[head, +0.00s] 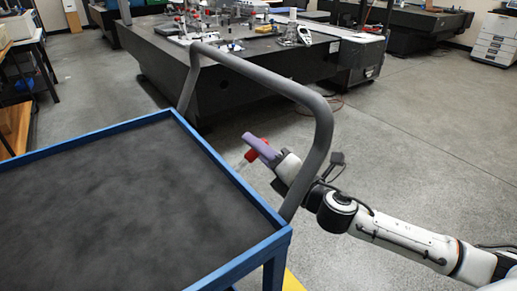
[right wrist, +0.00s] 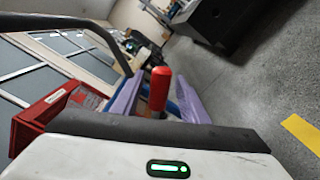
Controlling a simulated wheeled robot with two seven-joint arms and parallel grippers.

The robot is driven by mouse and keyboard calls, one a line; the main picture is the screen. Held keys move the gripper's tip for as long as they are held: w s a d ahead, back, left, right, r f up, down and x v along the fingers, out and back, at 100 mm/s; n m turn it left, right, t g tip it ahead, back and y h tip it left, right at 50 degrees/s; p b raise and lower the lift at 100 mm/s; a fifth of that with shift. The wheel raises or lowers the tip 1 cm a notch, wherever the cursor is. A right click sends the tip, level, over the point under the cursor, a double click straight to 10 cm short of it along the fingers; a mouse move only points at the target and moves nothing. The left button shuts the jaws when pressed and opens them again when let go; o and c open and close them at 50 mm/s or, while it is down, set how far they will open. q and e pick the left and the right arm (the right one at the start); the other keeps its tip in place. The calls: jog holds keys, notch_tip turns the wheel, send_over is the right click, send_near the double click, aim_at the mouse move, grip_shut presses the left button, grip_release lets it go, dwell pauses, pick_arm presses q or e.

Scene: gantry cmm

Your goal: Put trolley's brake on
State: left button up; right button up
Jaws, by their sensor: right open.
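The trolley (head: 110,200) has a blue frame and a dark top, with a grey tubular handle (head: 322,120) at its right end. The brake lever is a pale rod with a red grip (head: 250,156), outside the trolley's blue edge; the grip also shows upright in the right wrist view (right wrist: 159,90). My right gripper (head: 259,149) has purple fingers. It is open, and in the right wrist view the red grip stands between its fingers. Contact cannot be told. The lever's lower end is hidden. My left gripper is not in view.
The handle tube passes close to my right gripper and wrist. A large dark table (head: 230,95) with measuring parts on it stands behind the trolley. A red box (right wrist: 40,115) shows at left in the right wrist view. Grey floor (head: 430,150) at right is clear.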

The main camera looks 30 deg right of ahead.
grip_shut()
jog(key=shift+f, duration=0.1)
